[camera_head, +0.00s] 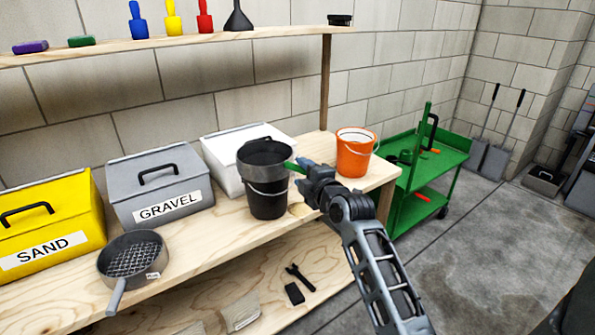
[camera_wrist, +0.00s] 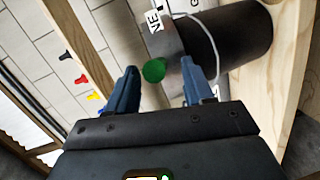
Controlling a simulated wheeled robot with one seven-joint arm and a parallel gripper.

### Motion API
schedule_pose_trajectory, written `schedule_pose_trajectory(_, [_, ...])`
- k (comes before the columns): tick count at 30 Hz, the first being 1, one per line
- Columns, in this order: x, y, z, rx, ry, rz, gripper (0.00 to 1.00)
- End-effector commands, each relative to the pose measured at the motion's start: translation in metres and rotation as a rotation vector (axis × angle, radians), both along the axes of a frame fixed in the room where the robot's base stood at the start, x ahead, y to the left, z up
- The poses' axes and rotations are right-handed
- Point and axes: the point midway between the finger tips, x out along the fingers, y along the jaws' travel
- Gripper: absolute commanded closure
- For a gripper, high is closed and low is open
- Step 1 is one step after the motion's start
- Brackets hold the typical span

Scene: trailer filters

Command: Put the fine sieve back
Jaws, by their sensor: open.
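A grey round sieve (camera_head: 262,155) sits on top of a black bucket (camera_head: 267,200) on the wooden bench. Its green handle (camera_head: 292,167) points right, toward my gripper (camera_head: 305,171). In the wrist view the handle's round green end (camera_wrist: 154,70) lies between the two fingertips of my gripper (camera_wrist: 159,70), which is open with gaps on both sides. The sieve's grey wall (camera_wrist: 172,42) carries a partly visible label there ending in "NE". A second, coarse-meshed sieve (camera_head: 133,254) with a grey handle lies at the bench's left front.
Yellow SAND (camera_head: 50,224), grey GRAVEL (camera_head: 159,187) and white (camera_head: 222,163) boxes stand behind along the wall. An orange bucket (camera_head: 354,152) stands right of the black one. A green cart (camera_head: 428,165) is beyond the bench. A shelf (camera_head: 180,42) runs above.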

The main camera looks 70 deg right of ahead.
Motion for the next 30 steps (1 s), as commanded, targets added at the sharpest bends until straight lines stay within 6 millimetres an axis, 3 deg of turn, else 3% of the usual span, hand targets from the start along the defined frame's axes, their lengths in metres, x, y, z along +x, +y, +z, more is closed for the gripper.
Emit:
schedule_pose_trajectory(7, [-0.025, 0.021, 0.001, 0.001, 0.001, 0.001, 0.48])
schedule_pose_trajectory(17, [-0.031, 0.027, 0.002, 0.003, 0.0, 0.002, 0.48])
schedule_pose_trajectory(20, [-0.032, 0.038, -0.004, 0.023, -0.011, 0.012, 0.48])
schedule_pose_trajectory(23, [-0.036, 0.067, -0.018, 0.076, -0.038, 0.037, 0.48])
schedule_pose_trajectory(30, [-0.071, 0.18, -0.054, 0.328, -0.163, 0.143, 0.48])
